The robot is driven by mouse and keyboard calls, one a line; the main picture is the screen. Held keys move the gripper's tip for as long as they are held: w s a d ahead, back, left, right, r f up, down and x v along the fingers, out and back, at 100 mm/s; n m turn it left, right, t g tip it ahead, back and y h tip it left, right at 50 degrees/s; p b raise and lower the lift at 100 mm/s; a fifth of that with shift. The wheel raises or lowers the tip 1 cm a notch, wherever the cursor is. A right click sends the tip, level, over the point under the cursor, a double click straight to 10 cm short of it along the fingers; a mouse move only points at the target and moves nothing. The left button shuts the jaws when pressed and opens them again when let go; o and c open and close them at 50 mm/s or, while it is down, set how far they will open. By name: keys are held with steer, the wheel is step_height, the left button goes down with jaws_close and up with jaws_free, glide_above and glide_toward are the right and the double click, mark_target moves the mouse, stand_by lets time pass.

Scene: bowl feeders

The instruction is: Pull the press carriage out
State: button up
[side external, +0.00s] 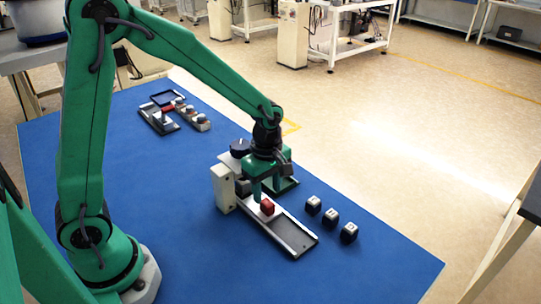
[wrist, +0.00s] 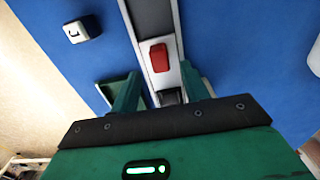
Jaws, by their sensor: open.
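The press has a grey slide track with pale side rails (side external: 306,240), running from under my gripper toward the front right. A red block (side external: 267,207) sits on the track near its press end; it also shows in the wrist view (wrist: 159,57). I cannot tell whether this block is part of the carriage. A cream post (side external: 224,188) stands at the track's left side. My gripper (side external: 268,193) is open just above and behind the red block. In the wrist view, its green fingers (wrist: 158,82) straddle the track, with the block between and beyond them.
Several dark cubes with pale tops, including one near the track (side external: 313,205), stand in a row to its right. A tray (side external: 167,97) and small parts lie at the back left. The front of the blue table (side external: 200,270) is clear.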

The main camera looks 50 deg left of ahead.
mark_target(267, 203)
steer(key=shift+f, duration=2.65)
jaws_close()
